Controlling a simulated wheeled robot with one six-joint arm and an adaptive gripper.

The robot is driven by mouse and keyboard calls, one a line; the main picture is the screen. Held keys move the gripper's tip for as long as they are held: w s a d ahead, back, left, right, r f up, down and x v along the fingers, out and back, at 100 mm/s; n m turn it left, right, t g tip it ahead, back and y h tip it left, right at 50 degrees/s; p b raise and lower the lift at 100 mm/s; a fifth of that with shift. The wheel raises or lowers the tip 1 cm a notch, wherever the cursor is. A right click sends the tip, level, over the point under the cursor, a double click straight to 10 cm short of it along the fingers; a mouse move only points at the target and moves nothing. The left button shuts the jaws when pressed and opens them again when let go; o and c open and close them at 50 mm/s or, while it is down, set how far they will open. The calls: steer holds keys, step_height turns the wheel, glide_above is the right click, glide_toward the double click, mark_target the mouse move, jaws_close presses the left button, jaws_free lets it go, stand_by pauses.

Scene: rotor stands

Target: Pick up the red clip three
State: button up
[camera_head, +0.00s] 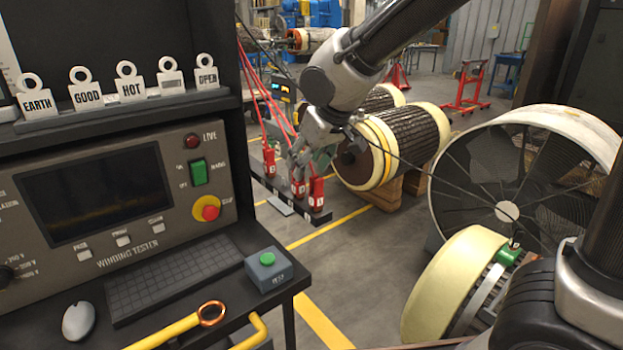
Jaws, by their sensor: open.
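Red clips stand in a row on a dark bar at the side of the tester bench: a left clip (270,161), a middle clip (298,187) and a right clip (317,192). Each has a small pale label, too small to read surely, so I cannot tell which is clip three. Red cables rise from the clips. My gripper (312,160) is open, pointing down just above and behind the middle and right clips. Its fingers partly overlap the cables and are hard to make out. I cannot tell whether it touches a clip.
The winding tester (95,205) fills the left, with keyboard (170,275), mouse (78,321) and green-button box (269,269). A wound rotor (405,140) rests on wooden blocks behind my gripper. A large fan (515,180) stands at right. Floor right of the clips is clear.

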mark_target(299, 189)
steer(key=x, duration=0.7)
steer(key=shift+w+a+f, duration=0.1)
steer(key=shift+w+f, duration=0.1)
steer(key=shift+w, duration=0.15)
steer(key=shift+c, duration=0.2)
jaws_close()
